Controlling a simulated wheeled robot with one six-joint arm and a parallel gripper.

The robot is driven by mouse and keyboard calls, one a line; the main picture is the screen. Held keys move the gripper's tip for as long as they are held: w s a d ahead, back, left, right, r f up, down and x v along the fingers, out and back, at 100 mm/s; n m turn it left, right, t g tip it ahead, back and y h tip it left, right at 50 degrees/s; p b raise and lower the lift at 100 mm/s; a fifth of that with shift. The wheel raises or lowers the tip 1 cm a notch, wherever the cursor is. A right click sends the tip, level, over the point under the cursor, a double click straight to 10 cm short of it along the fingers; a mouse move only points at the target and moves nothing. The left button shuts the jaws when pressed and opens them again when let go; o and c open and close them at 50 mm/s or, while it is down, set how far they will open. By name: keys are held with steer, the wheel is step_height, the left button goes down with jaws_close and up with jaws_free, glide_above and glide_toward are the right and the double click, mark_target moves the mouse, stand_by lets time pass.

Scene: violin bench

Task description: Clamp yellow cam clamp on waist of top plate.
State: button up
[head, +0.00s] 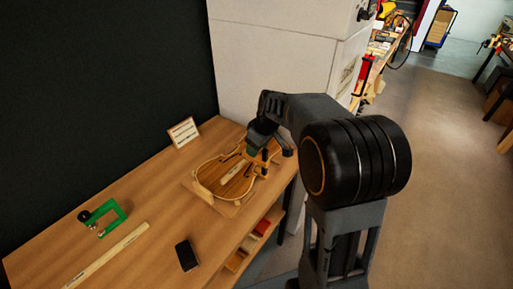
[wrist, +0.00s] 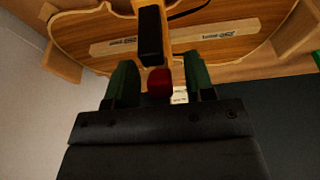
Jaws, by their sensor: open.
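The violin body with its tan top plate (head: 228,183) lies on a board on the workbench, and its striped wood fills the upper part of the wrist view (wrist: 90,30). A clamp-like thing with a black block (wrist: 150,38), a pale yellow bar and a red end (wrist: 160,84) stands over the plate's edge near the waist. Its yellow colour is hard to make out, and my arm partly hides it in the head view. My gripper (head: 259,146) is open, with its green fingers on either side of the red end, apart from it. Whether the clamp is tight is unclear.
A white card (head: 183,131) stands at the back. A pale cabinet (head: 275,55) stands behind the bench.

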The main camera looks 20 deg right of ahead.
steer(key=p+v, duration=0.1)
steer(key=v, duration=1.2)
